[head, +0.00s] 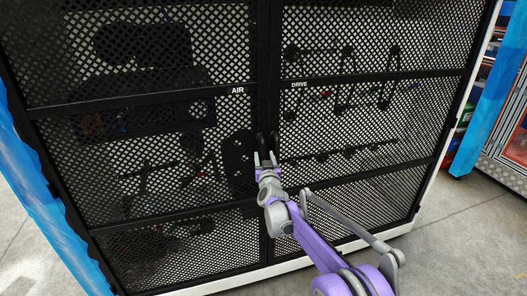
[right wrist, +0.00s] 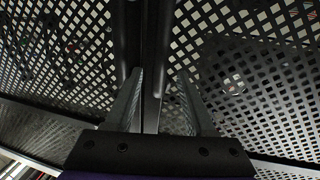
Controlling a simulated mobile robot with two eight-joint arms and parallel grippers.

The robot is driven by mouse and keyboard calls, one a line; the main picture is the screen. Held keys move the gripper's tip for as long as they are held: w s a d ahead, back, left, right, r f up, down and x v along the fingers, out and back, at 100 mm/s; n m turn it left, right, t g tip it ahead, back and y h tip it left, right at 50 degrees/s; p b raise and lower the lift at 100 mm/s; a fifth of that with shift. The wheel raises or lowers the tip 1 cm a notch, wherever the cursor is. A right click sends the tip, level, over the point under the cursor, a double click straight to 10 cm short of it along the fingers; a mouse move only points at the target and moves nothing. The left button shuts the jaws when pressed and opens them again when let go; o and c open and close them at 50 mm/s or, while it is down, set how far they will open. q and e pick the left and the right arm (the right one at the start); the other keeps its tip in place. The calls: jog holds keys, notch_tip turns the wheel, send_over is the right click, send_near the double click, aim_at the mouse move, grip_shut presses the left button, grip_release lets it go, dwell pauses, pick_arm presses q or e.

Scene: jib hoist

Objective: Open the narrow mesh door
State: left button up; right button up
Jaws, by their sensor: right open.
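Two black mesh doors stand side by side and look shut: the left one, marked AIR (head: 70,140), and the right one, marked DRIVE (head: 375,65), which looks somewhat narrower. Dark upright handles (head: 274,140) show near the seam between them. My right gripper (head: 266,156) is at this seam, just below the labels. In the right wrist view its two fingers (right wrist: 158,95) are open, with a dark upright bar (right wrist: 158,60) in line between them. I cannot tell whether they touch it. Another dark bar (right wrist: 121,40) is left of the fingers. My left gripper is out of view.
Hoses and dark parts show dimly behind the mesh. Blue sheeting (head: 45,205) lines the left side. A cabinet with blue and red edges (head: 500,125) stands at the far right. Grey floor (head: 460,225) is clear at the lower right.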

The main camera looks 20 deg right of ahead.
aim_at(264, 153)
jog(key=shift+w+d, duration=0.2)
jog(key=shift+w, duration=0.8)
jog(key=shift+w+d, duration=0.15)
jog(key=shift+w, duration=0.85)
grip_shut()
